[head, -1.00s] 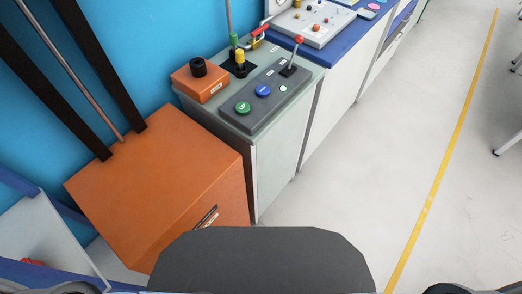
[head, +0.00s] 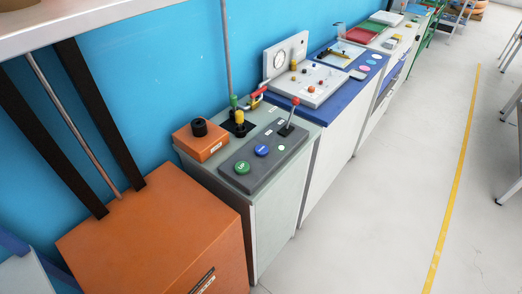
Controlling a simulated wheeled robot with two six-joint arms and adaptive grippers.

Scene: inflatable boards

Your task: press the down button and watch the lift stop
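A dark control panel (head: 262,163) lies on top of a grey-green cabinet. It carries a green button (head: 242,167) that seems to read "UP" and a blue button (head: 261,150) with a white label too small to read surely. A small pale button (head: 281,147) and a red-knobbed lever (head: 291,114) sit farther along the panel. A large orange box (head: 150,235) stands left of the cabinet, with two black uprights and a metal rod rising at its back; I cannot tell whether it is moving. Neither of my grippers shows.
A small orange box with a black knob (head: 199,128) and a yellow-handled lever (head: 239,120) stand behind the panel. A blue-topped bench (head: 318,108) with instruments continues beyond. A pale shelf (head: 110,15) overhangs upper left. The floor (head: 375,210) right of the cabinets is clear.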

